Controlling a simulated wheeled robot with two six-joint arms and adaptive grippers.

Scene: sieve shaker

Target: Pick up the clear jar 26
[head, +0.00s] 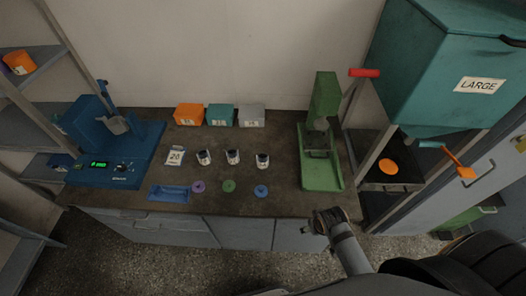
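Three small jars with dark lids and white labels stand upright in a row on the bench: a left jar (204,158), a middle jar (233,157) and a right jar (262,161). Their label numbers are too small to read, so I cannot tell which is jar 26. My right gripper (328,219) is at the bench's front edge, to the right of and nearer than the jars, apart from them. Its fingers are too small and dark to tell if they are open. My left gripper is not in view.
On the bench are a blue scale-like machine (96,172), a pale numbered card (174,157), a blue tray (169,193), several coloured discs (229,186), three bins (220,114) and a green press-like stand (321,172). A teal hopper (425,75) marked LARGE stands right.

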